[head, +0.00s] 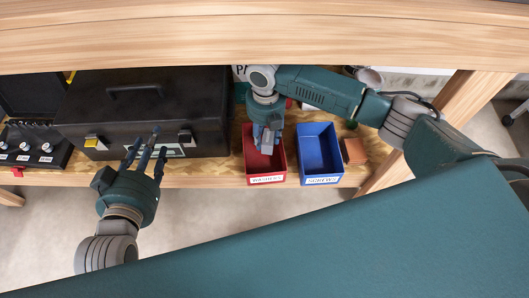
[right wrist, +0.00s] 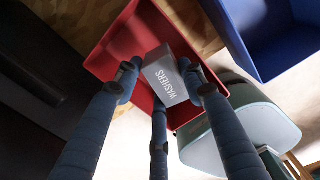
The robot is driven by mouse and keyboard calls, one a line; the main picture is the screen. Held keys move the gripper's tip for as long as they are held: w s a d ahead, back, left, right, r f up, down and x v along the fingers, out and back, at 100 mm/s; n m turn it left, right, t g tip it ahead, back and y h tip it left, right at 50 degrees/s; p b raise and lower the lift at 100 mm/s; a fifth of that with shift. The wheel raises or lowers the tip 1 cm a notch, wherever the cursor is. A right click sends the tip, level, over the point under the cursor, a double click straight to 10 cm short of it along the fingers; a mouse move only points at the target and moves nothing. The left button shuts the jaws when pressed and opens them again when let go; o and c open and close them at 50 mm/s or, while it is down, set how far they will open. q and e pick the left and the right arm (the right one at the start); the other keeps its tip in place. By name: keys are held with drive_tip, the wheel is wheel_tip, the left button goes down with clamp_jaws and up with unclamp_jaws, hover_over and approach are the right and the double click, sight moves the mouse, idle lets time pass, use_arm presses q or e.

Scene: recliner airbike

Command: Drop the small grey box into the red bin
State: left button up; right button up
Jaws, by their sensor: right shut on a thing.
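The small grey box (right wrist: 172,75), with "WASHERS" lettering on its face, is held between the fingers of my right gripper (right wrist: 165,85). In the right wrist view it hangs over the red bin (right wrist: 112,47). In the head view the red bin (head: 265,169) stands on the lower shelf with a "WASHERS" label on its front. My right gripper (head: 266,140) points down over this bin; the grey box is hard to make out there. My left gripper (head: 145,153) is open and empty, in front of the black toolbox.
A blue bin (head: 320,155) labelled "SCREWS" stands just right of the red bin. A black toolbox (head: 150,110) fills the shelf to the left. A brown block (head: 354,151) lies right of the blue bin. The wooden tabletop (head: 260,35) overhangs the shelf.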

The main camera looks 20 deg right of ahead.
drive_tip(key=o, duration=1.3)
drive_tip(key=shift+r, duration=0.1)
wheel_tip(320, 180, up, 7)
drive_tip(key=shift+r, duration=0.2)
drive_tip(key=shift+f, duration=0.1)
